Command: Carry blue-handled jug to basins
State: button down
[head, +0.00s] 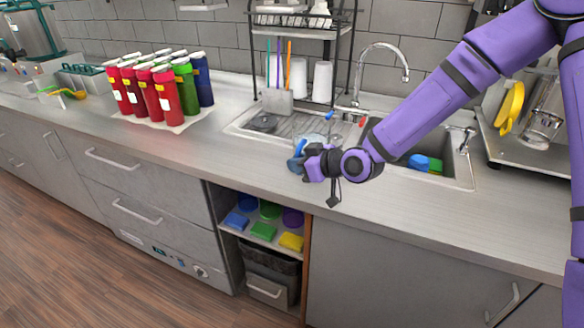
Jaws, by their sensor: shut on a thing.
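My gripper (311,163) is shut on the blue handle of the jug (297,158). The jug is at the front edge of the sink unit, and its clear body (312,139) is largely hidden behind my gripper. I cannot tell whether the jug touches the counter. The sink basin (440,173) lies to the right of my gripper, partly behind my purple arm. Blue and green things lie in this basin. The ribbed drainboard (290,125) is on the left of the sink unit.
A curved tap (382,46) rises behind the sink. A dish rack (305,30) stands at the back. Several red, green and blue bottles (160,90) stand on the left. A machine with a yellow handle (510,108) is on the right. The front counter (440,215) is clear.

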jog(key=shift+w+a+f, duration=0.3)
jog(key=shift+w+f, duration=0.25)
jog(key=shift+f, duration=0.1)
jog(key=shift+w+a+f, duration=0.35)
jog(key=shift+w+f, duration=0.2)
jog(key=shift+f, duration=0.05)
jog(key=shift+w+a+f, duration=0.3)
jog(key=shift+w+f, duration=0.25)
jog(key=shift+f, duration=0.1)
jog(key=c, duration=1.1)
grip_release()
jog(key=shift+f, duration=0.1)
jog(key=shift+d, duration=0.1)
jog(key=shift+s+d+r, duration=0.2)
jog(key=shift+d+r, duration=0.05)
jog(key=shift+d, duration=0.05)
jog(key=v, duration=1.1)
